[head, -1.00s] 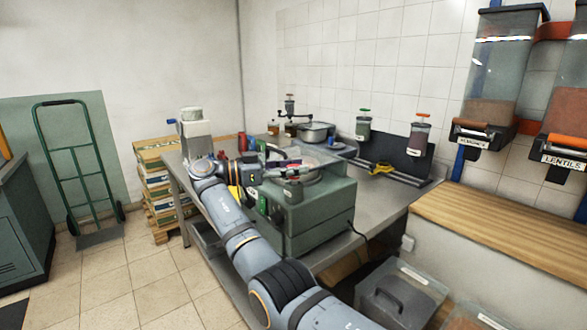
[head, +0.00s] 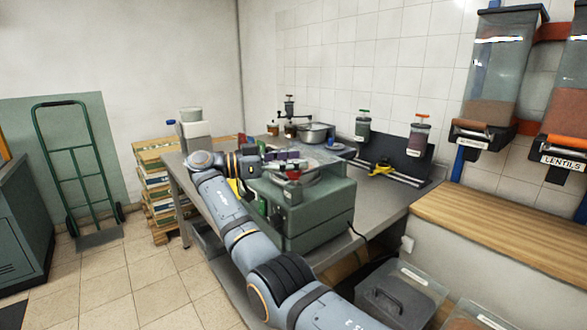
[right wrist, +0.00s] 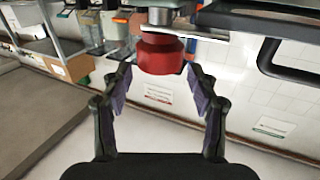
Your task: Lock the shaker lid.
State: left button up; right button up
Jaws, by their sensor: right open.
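The shaker is a grey-green box (head: 315,215) on the metal bench, with a round top partly hidden behind my right arm and gripper. A small red part shows on its top (head: 292,175). In the right wrist view a red knob (right wrist: 160,55) on a metal stem sits between and just beyond my fingertips, with gaps at both sides. My right gripper (head: 290,157) is open and empty above the shaker; its purple-padded fingers also show in the right wrist view (right wrist: 160,88). I cannot tell the lid's lock state. My left gripper is out of view.
Behind the shaker are a metal pan (head: 317,132), small jars and a yellow-handled tool (head: 380,169). Lidded jars (head: 362,126) hang on the tiled wall. A wooden counter (head: 500,222) stands right, with clear bins (head: 400,292) below. A dark handle (right wrist: 290,65) shows in the right wrist view.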

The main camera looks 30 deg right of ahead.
notch_tip(320, 180, up, 8)
jog(key=shift+f, duration=0.1)
dwell(0.5)
